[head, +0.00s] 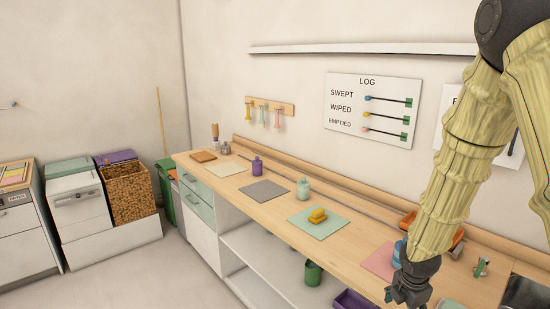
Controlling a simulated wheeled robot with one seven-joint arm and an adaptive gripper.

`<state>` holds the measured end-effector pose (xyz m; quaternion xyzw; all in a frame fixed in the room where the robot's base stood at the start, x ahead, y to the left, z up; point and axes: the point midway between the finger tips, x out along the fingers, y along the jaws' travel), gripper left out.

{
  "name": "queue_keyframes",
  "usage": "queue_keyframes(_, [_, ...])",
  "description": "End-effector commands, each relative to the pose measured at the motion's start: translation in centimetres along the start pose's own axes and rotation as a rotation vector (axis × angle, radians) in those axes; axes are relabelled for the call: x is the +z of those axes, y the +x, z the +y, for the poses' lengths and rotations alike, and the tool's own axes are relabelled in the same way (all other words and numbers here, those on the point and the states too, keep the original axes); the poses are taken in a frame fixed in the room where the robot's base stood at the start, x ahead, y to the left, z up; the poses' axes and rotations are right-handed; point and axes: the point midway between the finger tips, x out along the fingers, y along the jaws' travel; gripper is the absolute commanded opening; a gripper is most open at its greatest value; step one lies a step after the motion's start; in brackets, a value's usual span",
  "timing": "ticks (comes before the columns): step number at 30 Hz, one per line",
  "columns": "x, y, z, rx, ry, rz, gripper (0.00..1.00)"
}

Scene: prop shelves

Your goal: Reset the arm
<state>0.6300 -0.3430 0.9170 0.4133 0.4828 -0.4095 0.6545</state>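My arm comes down from the top right in a pale yellow sleeve. My gripper (405,296) is dark, points downward and sits at the lower right, in front of the wooden counter (352,243). Its fingers are small and partly cut off by the lower picture edge. I cannot tell whether they are apart or closed. No held object can be made out. A blue item (398,254) and a pink mat (380,262) show behind the wrist, partly hidden by it.
On the counter are a green mat (335,230) with a yellow item (318,215), a mint jar (303,188), a grey mat (264,191) and a purple bottle (257,165). Floor at left (140,275) is clear.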

Motion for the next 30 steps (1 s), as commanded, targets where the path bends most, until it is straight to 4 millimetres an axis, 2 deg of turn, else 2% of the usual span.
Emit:
queue_keyframes(1, [-1.5, 1.7, -1.0, -0.012, 0.056, 0.024, 0.72])
queue_keyframes(6, [-6.4, 6.4, -4.2, -0.04, 0.321, 0.099, 0.72])
queue_keyframes(15, [-14.2, 13.0, -11.1, -0.124, 0.814, 0.169, 0.72])
queue_keyframes(24, [-20.5, 17.3, -19.4, -0.221, 1.311, 0.148, 0.72])
queue_keyframes(30, [-23.7, 18.9, -25.4, -0.27, 1.628, 0.084, 0.72])
